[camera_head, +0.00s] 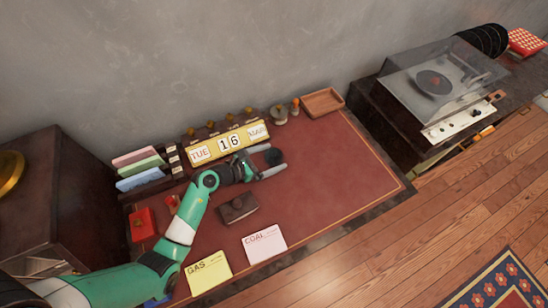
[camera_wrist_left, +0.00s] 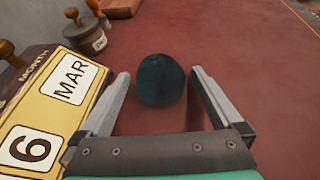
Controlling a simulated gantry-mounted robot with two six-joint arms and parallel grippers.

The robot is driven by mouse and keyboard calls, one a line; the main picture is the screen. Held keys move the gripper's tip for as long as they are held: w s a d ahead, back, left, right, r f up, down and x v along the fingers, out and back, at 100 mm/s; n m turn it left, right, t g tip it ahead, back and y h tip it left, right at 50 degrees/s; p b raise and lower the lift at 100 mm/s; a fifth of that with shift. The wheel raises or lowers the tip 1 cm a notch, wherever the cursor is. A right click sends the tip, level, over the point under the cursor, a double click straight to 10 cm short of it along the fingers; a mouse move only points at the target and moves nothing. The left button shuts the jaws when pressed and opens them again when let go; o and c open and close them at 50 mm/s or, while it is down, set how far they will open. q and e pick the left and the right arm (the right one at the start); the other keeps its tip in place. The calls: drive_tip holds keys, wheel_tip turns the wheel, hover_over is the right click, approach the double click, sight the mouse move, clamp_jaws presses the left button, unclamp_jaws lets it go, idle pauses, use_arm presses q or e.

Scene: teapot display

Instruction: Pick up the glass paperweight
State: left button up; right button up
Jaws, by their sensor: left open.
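The glass paperweight (camera_wrist_left: 160,80) is a dark teal-black ball on the red desk top. In the head view the paperweight (camera_head: 273,156) lies in front of the right end of the yellow calendar. My left gripper (camera_head: 264,164) is open at desk level, with its fingers pointing right and around the ball. In the left wrist view my gripper (camera_wrist_left: 158,85) has one finger on each side of the ball, near their tips, with a gap visible on both sides. The ball's underside is on the desk. My right gripper is not in view.
The yellow calendar (camera_head: 230,143) stands close beside the gripper. Behind it are a row of stamps, a small pot (camera_head: 279,115) and a wooden tray (camera_head: 323,102). A dark box (camera_head: 237,207) and two cards lie in front. The desk's right side (camera_head: 345,170) is clear.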

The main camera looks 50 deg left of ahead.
sight(271, 157)
use_arm(q)
clamp_jaws()
idle(0.4)
drive_tip(key=shift+r, duration=0.15)
drive_tip(key=shift+r+p, duration=0.25)
drive_tip(key=shift+p, duration=0.05)
drive_tip(key=r+p, duration=0.2)
drive_tip(key=r, duration=0.1)
drive_tip(key=r+p, duration=0.1)
drive_tip(key=shift+s+d+r+p, duration=0.15)
drive_tip(key=shift+s+d+p, duration=0.15)
drive_tip(key=shift+p, duration=0.05)
drive_tip(key=s+d+r+p, duration=0.8)
drive_tip(key=d, duration=0.2)
drive_tip(key=shift+s+p, duration=0.3)
drive_tip(key=shift+s, duration=0.1)
